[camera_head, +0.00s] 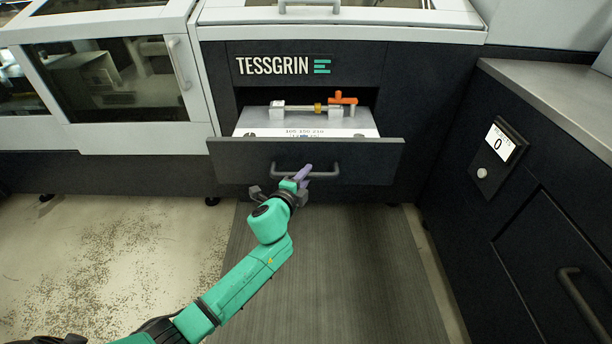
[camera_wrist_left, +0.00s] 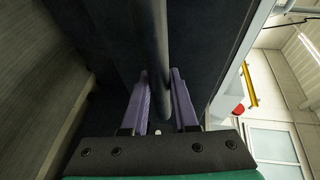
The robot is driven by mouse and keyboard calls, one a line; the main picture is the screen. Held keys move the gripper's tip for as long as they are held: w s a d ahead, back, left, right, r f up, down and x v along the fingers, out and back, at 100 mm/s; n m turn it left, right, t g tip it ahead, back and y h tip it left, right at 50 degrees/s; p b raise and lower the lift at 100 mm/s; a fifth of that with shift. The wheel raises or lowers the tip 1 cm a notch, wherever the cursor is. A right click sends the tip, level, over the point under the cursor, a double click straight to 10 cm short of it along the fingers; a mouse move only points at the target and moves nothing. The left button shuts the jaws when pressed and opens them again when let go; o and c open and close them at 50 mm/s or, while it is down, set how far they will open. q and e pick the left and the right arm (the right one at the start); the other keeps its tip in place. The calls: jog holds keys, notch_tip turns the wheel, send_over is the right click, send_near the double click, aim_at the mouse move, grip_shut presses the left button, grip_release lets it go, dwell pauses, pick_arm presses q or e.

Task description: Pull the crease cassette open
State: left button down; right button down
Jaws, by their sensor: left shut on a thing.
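The crease cassette (camera_head: 225,158) is a dark drawer under the TESSGRIN sign, and it stands partly out of the machine. Inside it are a light block with a printed scale, a metal shaft and an orange lever (camera_head: 343,99). Its dark bar handle (camera_head: 322,174) runs across the front panel. In the left wrist view the handle (camera_wrist_left: 154,50) runs down between the two fingers (camera_wrist_left: 160,100). My right gripper is in neither view.
A dark mat (camera_head: 330,270) covers the floor below the cassette. At the right stands a dark cabinet with a grey top (camera_head: 555,100), a small display reading 0 (camera_head: 500,143) and its own handle (camera_head: 583,300). A windowed machine cover (camera_head: 110,85) is at the left.

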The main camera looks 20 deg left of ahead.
pick_arm(q)
jog(key=shift+s, duration=0.1)
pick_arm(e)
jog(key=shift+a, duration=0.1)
pick_arm(q)
jog(key=c, duration=0.7)
grip_release()
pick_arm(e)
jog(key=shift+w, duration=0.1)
pick_arm(q)
jog(key=shift+s, duration=0.15)
jog(key=p+v, duration=0.1)
jog(key=v, duration=1.3)
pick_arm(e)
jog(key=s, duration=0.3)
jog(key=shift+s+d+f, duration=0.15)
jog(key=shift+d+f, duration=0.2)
